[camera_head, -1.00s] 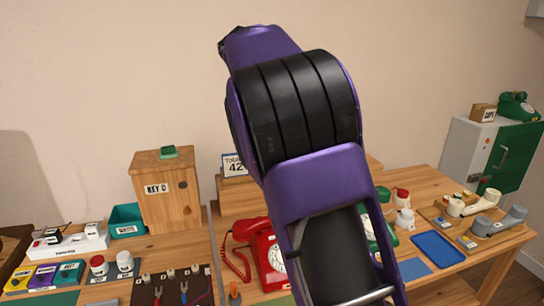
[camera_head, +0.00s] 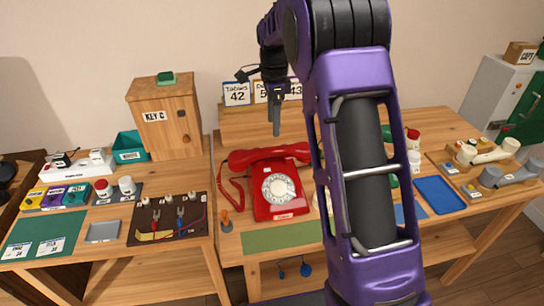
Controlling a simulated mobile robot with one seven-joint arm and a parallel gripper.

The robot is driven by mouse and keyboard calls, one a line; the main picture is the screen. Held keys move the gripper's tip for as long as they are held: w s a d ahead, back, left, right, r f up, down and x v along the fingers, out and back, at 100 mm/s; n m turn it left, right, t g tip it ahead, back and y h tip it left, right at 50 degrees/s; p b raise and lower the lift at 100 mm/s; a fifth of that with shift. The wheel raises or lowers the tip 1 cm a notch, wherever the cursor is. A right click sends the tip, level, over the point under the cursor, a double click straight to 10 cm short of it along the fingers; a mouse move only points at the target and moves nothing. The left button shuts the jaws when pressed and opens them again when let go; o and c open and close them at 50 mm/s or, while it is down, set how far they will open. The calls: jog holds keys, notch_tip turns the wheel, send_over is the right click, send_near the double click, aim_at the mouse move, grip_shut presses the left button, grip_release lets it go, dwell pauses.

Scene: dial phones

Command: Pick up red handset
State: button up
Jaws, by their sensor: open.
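The red handset (camera_head: 268,153) lies across the top of the red dial phone (camera_head: 277,204) on the wooden table, with its coiled red cord hanging at the left.
A raised wooden shelf with number cards (camera_head: 237,94) stands behind the phone. A green mat (camera_head: 283,237) lies in front, and a small orange-handled tool (camera_head: 226,221) stands at the left. A blue tray (camera_head: 440,195) and other handsets (camera_head: 497,151) are at the right.

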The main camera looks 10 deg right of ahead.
send_over(272, 149)
jog(key=f, duration=0.5)
jog(key=shift+s+d+f, duration=0.2)
jog(key=shift+s+f, duration=0.1)
jog(key=shift+s, duration=0.05)
jog(key=shift+w+a+f+b, duration=0.1)
jog(key=shift+w+f+b, duration=0.1)
jog(key=shift+f, duration=1.15)
jog(key=shift+w+a+f+b, duration=0.1)
jog(key=shift+w+f+b, duration=0.1)
jog(key=shift+f, duration=1.15)
grip_shut()
jog(key=shift+r, duration=0.1)
